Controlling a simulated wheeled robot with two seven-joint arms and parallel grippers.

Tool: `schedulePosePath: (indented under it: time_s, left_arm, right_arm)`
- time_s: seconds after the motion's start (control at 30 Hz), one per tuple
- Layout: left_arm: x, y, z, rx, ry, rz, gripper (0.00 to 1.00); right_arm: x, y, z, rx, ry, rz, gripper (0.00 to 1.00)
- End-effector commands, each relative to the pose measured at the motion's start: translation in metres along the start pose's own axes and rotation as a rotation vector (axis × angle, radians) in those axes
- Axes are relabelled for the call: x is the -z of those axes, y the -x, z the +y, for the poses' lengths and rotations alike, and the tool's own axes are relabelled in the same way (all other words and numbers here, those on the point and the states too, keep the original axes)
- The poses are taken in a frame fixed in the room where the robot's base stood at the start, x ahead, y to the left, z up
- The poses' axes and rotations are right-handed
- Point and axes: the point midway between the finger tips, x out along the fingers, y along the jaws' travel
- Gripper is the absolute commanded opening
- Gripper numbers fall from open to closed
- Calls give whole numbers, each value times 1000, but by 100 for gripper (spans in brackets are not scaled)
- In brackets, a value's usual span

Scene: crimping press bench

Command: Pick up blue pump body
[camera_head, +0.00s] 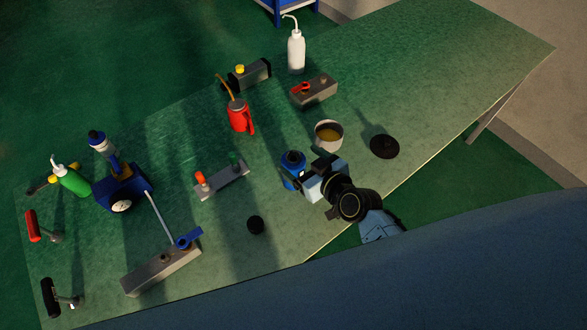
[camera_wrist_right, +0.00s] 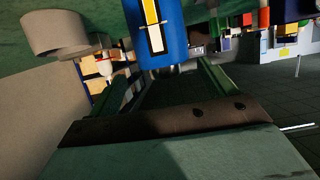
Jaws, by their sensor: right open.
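The blue pump body (camera_head: 291,170) stands on the green bench near its front edge, with a dark ring on top. In the right wrist view it is a blue shape (camera_wrist_right: 175,42) with a yellow, white and black label, at the top of the picture. My right gripper (camera_head: 308,173) is open, low over the bench, just to the right of the body. In the wrist view its two fingers (camera_wrist_right: 162,82) point toward the body, which shows between and beyond their tips. I cannot tell whether they touch. My left gripper is not in view.
A bowl (camera_head: 328,134) of yellowish liquid and a dark round lid (camera_head: 384,146) are close behind and right of my right gripper. A blue device with a gauge (camera_head: 122,205) and tools fill the left. The far right bench is clear.

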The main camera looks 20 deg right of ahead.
Motion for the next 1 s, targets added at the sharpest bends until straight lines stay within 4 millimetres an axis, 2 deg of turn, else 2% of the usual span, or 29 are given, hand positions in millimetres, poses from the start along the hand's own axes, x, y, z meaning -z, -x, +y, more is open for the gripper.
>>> schedulePosePath:
  time_s: [0.4, 0.67, 0.77, 1.0]
  left_arm:
    - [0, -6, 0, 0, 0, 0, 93]
    - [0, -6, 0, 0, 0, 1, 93]
    - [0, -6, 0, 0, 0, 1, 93]
    - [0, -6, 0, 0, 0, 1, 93]
  right_arm:
    - [-6, -49, -6, -1, -1, 0, 83]
    - [-6, -51, -6, -1, 0, 0, 83]
    - [-6, -51, -6, -1, 0, -1, 73]
    - [-6, -51, -6, -1, 0, -1, 41]
